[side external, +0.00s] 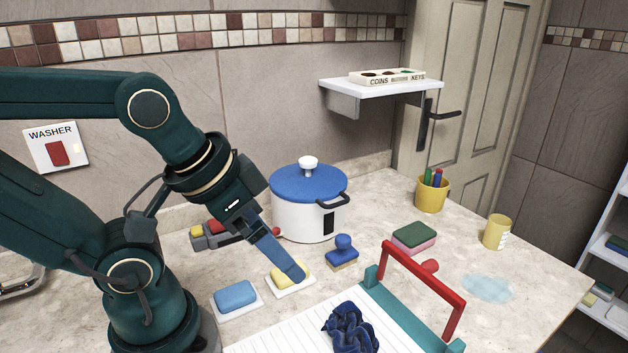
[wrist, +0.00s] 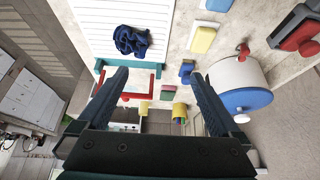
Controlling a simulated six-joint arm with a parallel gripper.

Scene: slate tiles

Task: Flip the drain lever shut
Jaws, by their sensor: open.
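A red U-shaped lever (side external: 410,264) stands raised and tilted on a teal base (side external: 403,322) at the end of the ribbed white board. It looks like the drain lever, though no label shows. It also shows in the wrist view as a red frame (wrist: 138,97) between the fingers. My gripper (side external: 297,274) is open and empty, pointing down over the yellow sponge area, left of the lever and apart from it. In the wrist view both fingers of my gripper (wrist: 161,78) are spread wide. The far finger is hard to separate in the side view.
A dark blue cloth (side external: 350,328) lies on the white board (side external: 282,338). A blue sponge (side external: 235,295), a blue brush (side external: 342,252) and a green-pink sponge (side external: 414,237) lie nearby. A white pot (side external: 300,220) stands behind my gripper. A puddle (side external: 487,288) lies right of the lever.

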